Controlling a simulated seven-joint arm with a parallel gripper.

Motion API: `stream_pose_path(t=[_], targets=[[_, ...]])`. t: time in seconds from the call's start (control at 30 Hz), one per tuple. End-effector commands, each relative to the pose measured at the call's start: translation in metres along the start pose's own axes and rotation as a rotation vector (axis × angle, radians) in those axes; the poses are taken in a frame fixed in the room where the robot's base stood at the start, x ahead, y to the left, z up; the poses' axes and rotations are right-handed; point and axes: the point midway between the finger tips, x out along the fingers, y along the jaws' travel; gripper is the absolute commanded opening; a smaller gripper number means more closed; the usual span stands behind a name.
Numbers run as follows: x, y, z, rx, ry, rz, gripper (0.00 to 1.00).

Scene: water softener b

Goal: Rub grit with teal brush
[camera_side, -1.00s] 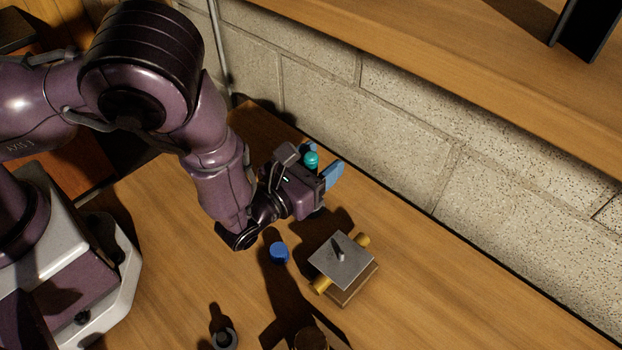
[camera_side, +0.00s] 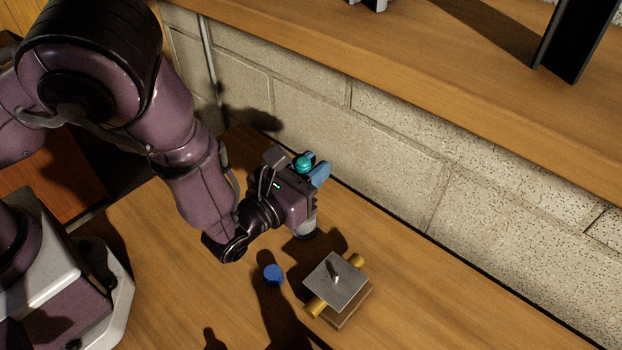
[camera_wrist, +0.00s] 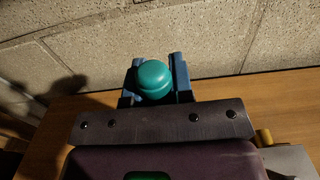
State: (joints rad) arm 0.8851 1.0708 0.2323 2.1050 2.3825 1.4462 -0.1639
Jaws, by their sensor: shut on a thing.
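My gripper (camera_side: 311,172) has blue fingers and is shut on the teal brush (camera_side: 303,163), whose rounded teal knob shows above the fingers. A pale grey lower part of the brush shows below the gripper, with a dark bottom edge. In the wrist view the teal knob (camera_wrist: 153,78) sits between the two blue fingers, and its lower part is hidden. I cannot make out any grit in these frames.
A grey metal plate (camera_side: 336,288) with a small peg lies over a brass-coloured rod and a block, front right of my gripper. A blue cap (camera_side: 273,275) stands left of it. The block wall (camera_side: 400,170) rises behind. The bench at right is clear.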

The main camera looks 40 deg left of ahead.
Motion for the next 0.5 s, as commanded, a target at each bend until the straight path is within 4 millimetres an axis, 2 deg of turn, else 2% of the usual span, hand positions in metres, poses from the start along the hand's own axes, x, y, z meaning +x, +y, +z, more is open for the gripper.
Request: stream_pose_path(t=[0.1,0.37,0.5], targets=[[0.0,0.0,0.02,-0.002,-0.003,0.001,0.0],[0.0,0.0,0.054,-0.002,-0.002,0.0,0.0],[-0.006,-0.013,0.064,-0.001,0.0,-0.029,0.0]])
